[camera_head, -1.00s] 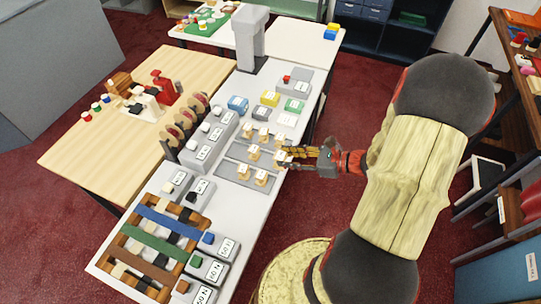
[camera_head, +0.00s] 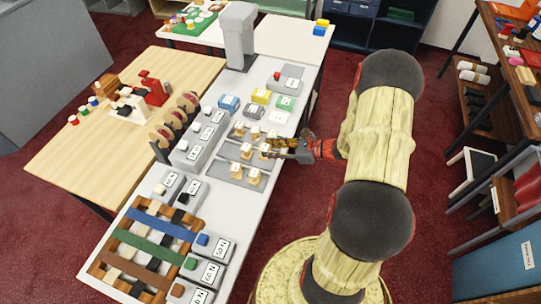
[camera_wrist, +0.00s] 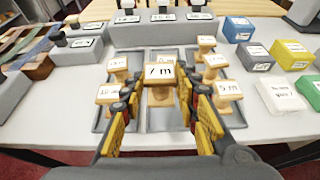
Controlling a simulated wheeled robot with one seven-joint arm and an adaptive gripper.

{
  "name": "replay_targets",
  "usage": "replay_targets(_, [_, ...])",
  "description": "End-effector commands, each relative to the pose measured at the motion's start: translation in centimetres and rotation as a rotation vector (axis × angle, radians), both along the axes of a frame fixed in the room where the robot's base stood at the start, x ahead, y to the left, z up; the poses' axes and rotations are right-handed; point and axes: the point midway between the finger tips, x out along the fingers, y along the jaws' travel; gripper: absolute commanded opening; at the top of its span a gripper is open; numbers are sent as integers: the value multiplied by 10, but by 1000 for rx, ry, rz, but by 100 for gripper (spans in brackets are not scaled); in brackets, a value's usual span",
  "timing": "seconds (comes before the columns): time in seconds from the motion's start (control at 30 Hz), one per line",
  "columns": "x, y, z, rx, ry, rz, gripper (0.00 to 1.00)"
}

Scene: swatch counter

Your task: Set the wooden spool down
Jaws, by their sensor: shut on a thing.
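The wooden spool (camera_wrist: 159,94) has a pale wood body and a white top label reading "7 m". It stands upright between the fingers of my gripper (camera_wrist: 160,103) in the wrist view. My gripper (camera_head: 270,149) is shut on it over the counter's grey trays in the head view. Several similar spools stand around it, among them a "10 m" spool (camera_wrist: 108,95) on the left and a "5 m" spool (camera_wrist: 228,93) on the right. I cannot tell whether the held spool's base touches the tray (camera_wrist: 158,125) below.
The white counter (camera_head: 262,203) carries a grey block with labelled knobs (camera_wrist: 166,32) behind the spools. Blue (camera_wrist: 238,28), yellow (camera_wrist: 292,50) and grey blocks and a white card block (camera_wrist: 282,96) stand to the right in the wrist view. Bare counter lies at the trays' front edge.

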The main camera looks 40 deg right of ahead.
Motion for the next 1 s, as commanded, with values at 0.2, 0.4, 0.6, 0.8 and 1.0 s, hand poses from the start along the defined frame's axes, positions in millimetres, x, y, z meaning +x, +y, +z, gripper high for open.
replay_targets(0.2, [9, -3, -12, 0, 0, 1, 6])
replay_targets(0.4, [15, -5, -37, 2, 3, 1, 6])
replay_targets(0.6, [16, -6, -50, -1, -1, 0, 6])
replay_targets(0.8, [15, -6, -49, -1, -1, 0, 6])
replay_targets(1.0, [15, -5, -52, 0, 0, 0, 36])
